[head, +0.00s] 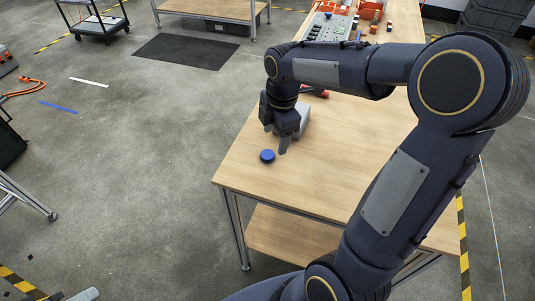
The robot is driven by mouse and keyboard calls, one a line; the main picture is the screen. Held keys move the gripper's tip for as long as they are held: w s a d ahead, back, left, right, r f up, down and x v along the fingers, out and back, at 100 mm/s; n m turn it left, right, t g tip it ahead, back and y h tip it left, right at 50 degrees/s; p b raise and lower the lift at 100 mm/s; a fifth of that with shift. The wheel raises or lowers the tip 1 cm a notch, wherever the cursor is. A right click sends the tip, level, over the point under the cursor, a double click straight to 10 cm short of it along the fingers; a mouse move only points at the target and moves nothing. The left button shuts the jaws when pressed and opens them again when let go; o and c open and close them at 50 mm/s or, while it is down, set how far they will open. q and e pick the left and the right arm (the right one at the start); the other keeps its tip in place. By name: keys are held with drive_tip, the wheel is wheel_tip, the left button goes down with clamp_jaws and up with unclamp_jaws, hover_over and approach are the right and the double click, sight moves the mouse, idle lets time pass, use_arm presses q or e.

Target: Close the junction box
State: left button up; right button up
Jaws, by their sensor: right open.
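My right gripper (278,141) points down over the left part of the wooden table, with its fingers apart and nothing visible between them. A light grey box-like object (304,119), likely the junction box, sits right behind the gripper. The gripper and wrist hide much of it, so I cannot tell whether its lid is open or shut, or whether the gripper touches it. A round blue piece (267,156) lies on the table just in front of the fingertips. My left gripper is not in view.
A red-and-black tool (316,92) lies behind the wrist, partly hidden by my arm. Red crates, a grey panel (328,27) and small parts stand at the table's far end. A dark cart (97,23) stands far left.

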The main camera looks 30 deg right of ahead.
sight(268, 154)
drive_tip(key=w+n, duration=0.1)
drive_tip(key=w+f+n, duration=0.2)
drive_tip(key=shift+w+d+f+g+h, duration=0.1)
drive_tip(key=shift+d+f+g+h, duration=0.1)
drive_tip(key=shift+d+g+h, duration=0.15)
drive_tip(key=shift+f, duration=1.3)
drive_tip(key=shift+w+a+f+p, duration=0.15)
drive_tip(key=shift+f+p, duration=0.05)
drive_tip(key=shift+f, duration=1.1)
drive_tip(key=shift+w+a+f+p, duration=0.15)
drive_tip(key=shift+f, duration=1.15)
